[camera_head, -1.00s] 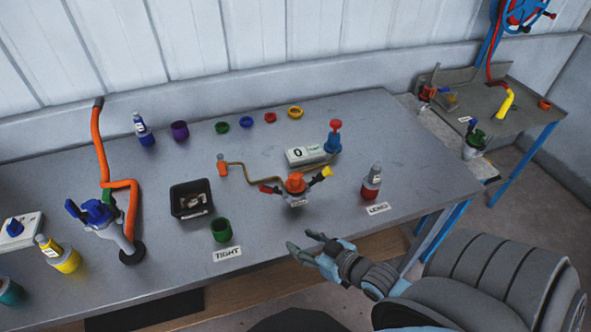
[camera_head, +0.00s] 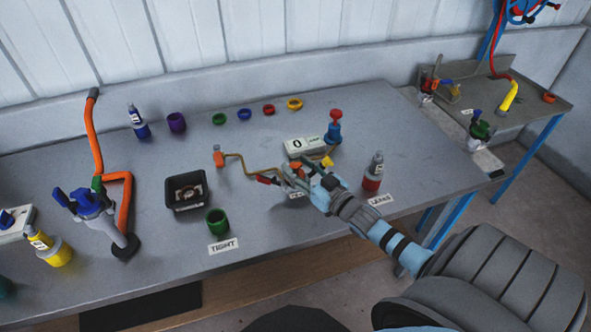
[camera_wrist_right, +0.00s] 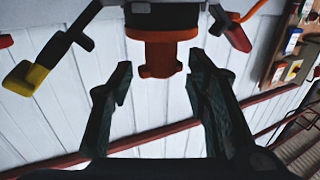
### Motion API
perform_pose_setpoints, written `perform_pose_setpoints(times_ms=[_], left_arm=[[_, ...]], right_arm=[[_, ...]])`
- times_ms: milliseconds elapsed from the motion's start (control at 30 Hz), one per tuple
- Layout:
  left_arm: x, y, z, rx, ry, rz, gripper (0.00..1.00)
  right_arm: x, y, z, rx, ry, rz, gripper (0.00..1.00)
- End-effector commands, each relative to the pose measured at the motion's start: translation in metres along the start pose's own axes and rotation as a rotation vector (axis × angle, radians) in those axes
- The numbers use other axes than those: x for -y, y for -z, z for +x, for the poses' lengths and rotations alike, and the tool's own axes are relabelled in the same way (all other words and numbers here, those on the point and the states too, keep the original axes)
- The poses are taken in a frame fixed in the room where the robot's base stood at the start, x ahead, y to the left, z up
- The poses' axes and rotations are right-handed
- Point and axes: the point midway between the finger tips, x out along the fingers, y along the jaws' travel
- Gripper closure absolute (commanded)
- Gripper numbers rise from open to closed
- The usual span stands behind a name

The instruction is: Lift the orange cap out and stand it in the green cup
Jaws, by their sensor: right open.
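The orange cap (camera_wrist_right: 160,52) sits on a dark vessel with side arms in the right wrist view. In the head view my right gripper mostly hides cap and vessel. My right gripper (camera_head: 287,169) is at the vessel. In the wrist view its two dark fingers (camera_wrist_right: 160,64) are spread, one on each side of the cap's end, with gaps visible at both sides. The green cup (camera_head: 217,223) stands upright on the bench, left of the gripper, behind the "TIGHT" label. My left gripper is not in view.
A black tray (camera_head: 186,203) stands behind and left of the green cup. A red bottle (camera_head: 373,172) stands right of my gripper. A gauge box (camera_head: 305,147) and a blue, red-topped device (camera_head: 334,128) are behind it. The bench between vessel and cup is clear.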

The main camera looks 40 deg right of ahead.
Motion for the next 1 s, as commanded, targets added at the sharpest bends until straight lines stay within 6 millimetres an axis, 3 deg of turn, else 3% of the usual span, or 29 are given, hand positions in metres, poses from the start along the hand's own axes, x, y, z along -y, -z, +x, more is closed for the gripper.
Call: perform_pose_setpoints(times_ms=[100,333,600,1000], left_arm=[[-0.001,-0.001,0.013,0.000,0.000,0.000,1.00],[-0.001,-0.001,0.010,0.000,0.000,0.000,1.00],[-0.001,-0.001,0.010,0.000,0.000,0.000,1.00],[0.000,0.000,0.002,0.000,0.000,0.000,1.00]], right_arm=[[0.000,-0.005,0.015,0.000,-0.001,0.001,0.56],[0.000,-0.002,0.018,0.002,-0.001,0.001,0.57],[0.001,-0.002,0.017,0.002,0.000,0.001,1.00],[0.001,0.006,0.017,0.001,0.000,0.001,1.00]])
